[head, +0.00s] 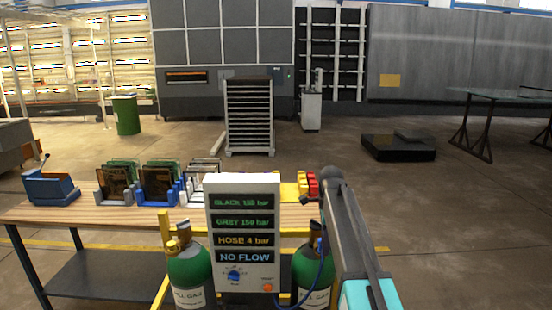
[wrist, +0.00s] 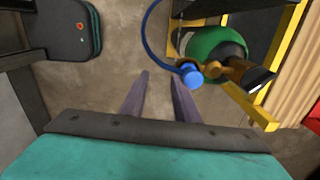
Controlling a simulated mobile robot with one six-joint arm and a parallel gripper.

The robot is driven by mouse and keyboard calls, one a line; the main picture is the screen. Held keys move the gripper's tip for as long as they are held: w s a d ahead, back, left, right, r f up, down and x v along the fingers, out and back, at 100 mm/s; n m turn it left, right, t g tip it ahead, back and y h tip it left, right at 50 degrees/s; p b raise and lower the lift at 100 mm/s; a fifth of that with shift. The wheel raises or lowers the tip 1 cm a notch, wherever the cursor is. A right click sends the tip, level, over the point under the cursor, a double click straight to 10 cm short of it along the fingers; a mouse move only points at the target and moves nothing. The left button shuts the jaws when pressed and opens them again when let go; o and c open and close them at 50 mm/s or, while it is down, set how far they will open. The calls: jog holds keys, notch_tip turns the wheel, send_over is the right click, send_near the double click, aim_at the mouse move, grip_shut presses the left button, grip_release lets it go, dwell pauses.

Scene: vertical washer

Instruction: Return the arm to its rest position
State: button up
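My gripper (wrist: 160,76) shows in the wrist view with its two dark fingers apart and only bare floor between them. It is open and empty. In the head view my arm (head: 352,235) stands on the right side, beside the gas cart, with a teal part (head: 368,294) at the bottom edge. The fingers cannot be made out in the head view. In the wrist view a green gas cylinder (wrist: 216,42) with a brass valve and a blue hose end (wrist: 191,74) lies to the upper right of the fingertips, apart from them.
A white display panel (head: 243,235) reading "NO FLOW" stands between two green cylinders. A yellow frame (wrist: 250,107) borders the cylinder. A wooden workbench (head: 90,214) with racks stands behind. A low black platform (head: 398,149) lies on the open floor at the right.

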jog(key=s+f+n+g+b, duration=0.2)
jog(key=s+f+n+b, duration=0.2)
jog(key=s+f, duration=1.3)
jog(key=s+f+n+g+b, duration=0.2)
jog(key=s+f+n, duration=0.6)
jog(key=s+f, duration=0.9)
jog(key=s+f+n+g+b, duration=0.1)
jog(key=s+f+n+b, duration=0.4)
jog(key=s+f, duration=1.2)
notch_tip(320, 180, down, 10)
jog(key=shift+r+n+g+b, duration=0.1)
jog(key=shift+n+g+b, duration=0.3)
jog(key=shift+n, duration=0.5)
